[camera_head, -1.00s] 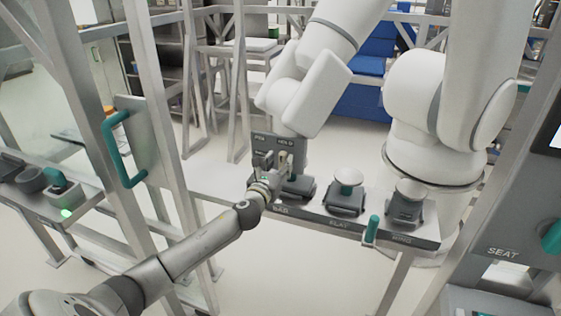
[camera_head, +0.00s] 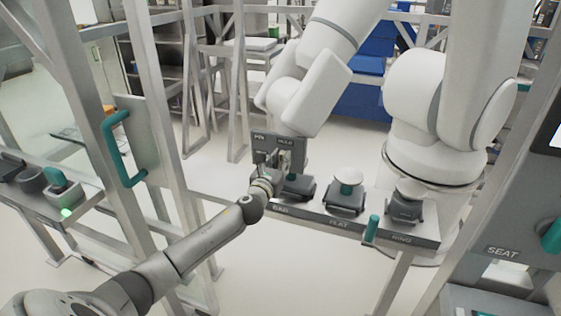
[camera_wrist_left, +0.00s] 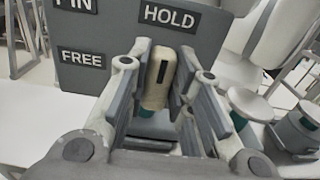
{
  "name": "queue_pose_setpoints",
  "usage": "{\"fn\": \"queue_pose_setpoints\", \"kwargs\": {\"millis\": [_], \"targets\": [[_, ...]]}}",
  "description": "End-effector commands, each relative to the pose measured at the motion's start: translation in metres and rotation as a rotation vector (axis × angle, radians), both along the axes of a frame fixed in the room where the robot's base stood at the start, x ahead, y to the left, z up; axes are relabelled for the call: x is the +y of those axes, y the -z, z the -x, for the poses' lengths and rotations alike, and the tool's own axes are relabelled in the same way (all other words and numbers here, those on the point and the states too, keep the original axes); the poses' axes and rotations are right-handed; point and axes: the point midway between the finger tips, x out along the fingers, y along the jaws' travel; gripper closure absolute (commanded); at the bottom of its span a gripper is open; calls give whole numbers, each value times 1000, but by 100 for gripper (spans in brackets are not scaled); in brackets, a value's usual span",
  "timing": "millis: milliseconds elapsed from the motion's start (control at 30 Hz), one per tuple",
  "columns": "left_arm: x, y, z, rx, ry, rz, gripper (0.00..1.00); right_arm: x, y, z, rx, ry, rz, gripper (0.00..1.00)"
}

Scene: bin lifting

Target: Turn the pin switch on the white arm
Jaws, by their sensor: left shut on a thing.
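The white arm (camera_head: 308,92) hangs down in the head view. A grey switch panel (camera_head: 262,150) is at its lower end. The panel reads PIN, HOLD and FREE in the left wrist view (camera_wrist_left: 105,75). The pin switch (camera_wrist_left: 158,80) is a cream knob with a black mark. The mark stands nearly upright and points toward the HOLD label (camera_wrist_left: 170,16). My left gripper (camera_head: 284,163) is at the panel, shut on the knob, with fingers on both sides of it in the wrist view. The fingers hide part of the knob. My right gripper is not in view.
A shelf (camera_head: 340,227) below the panel carries several grey holders, labelled BAG, FLAT and RING. A teal handle (camera_head: 371,228) stands at its front edge. Metal frame posts (camera_head: 160,130) and a door with a teal handle (camera_head: 112,150) are on the left.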

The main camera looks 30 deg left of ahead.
Motion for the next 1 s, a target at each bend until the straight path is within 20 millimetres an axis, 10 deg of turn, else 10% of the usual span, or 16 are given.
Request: {"fn": "queue_pose_setpoints", "kwargs": {"millis": [1000], "targets": [[10,4,2,-166,0,689,100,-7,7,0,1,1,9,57]]}}
